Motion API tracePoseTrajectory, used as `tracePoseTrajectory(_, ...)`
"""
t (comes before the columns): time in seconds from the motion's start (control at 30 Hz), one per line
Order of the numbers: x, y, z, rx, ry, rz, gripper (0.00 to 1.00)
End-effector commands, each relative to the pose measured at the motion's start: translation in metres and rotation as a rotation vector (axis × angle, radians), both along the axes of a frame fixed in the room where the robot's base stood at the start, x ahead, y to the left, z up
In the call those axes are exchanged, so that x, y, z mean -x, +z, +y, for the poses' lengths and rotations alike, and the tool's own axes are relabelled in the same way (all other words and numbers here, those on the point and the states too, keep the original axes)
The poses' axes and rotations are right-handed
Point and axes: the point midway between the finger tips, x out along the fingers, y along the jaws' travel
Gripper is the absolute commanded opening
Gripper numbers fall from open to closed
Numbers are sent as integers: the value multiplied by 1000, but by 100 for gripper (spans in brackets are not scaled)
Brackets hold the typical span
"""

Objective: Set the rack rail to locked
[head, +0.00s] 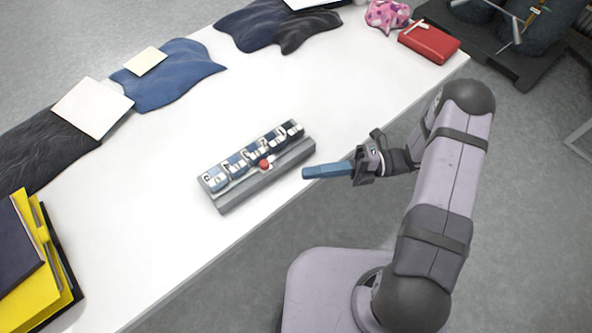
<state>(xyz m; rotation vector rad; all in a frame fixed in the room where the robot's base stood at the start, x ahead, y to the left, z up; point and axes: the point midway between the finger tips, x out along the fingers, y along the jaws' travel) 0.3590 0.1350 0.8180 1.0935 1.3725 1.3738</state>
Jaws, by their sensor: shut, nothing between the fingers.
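The rack (262,172) is a long grey holder on the white table, set at a slant near the front edge. It holds a row of several blue denim samples with light labels. A small red knob (264,165) sits about midway along its front rail (285,162). I cannot read any lock marking or tell the rail's state. My gripper (306,173) is shut and empty, its blue fingers pointing left.
The white table (160,225) is clear left of the rack. Dark and blue cloths (180,72) with cards lie along the far edge. A yellow folder stack (40,255) is at the lower left. A red case (429,42) and pink cloth (387,14) lie at the far right.

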Motion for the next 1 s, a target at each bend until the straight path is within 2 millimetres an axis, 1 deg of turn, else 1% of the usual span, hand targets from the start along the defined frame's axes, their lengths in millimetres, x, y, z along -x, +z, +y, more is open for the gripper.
tracePoseTrajectory(0.03, -3, -3, -10, 1, -4, -2, 0)
tracePoseTrajectory(0.2, -9, -2, -35, 1, -2, -1, 0)
tracePoseTrajectory(0.4, -12, -1, -51, 0, -1, 0, 0)
tracePoseTrajectory(0.53, -12, 0, -54, 0, 1, 1, 0)
tracePoseTrajectory(0.77, -12, 0, -54, -2, 1, -11, 0)
tracePoseTrajectory(0.87, -12, 0, -54, -14, 1, -62, 0)
tracePoseTrajectory(0.93, -13, -1, -54, -23, 0, -130, 0)
tracePoseTrajectory(1.0, -14, -8, -53, -19, -3, -233, 0)
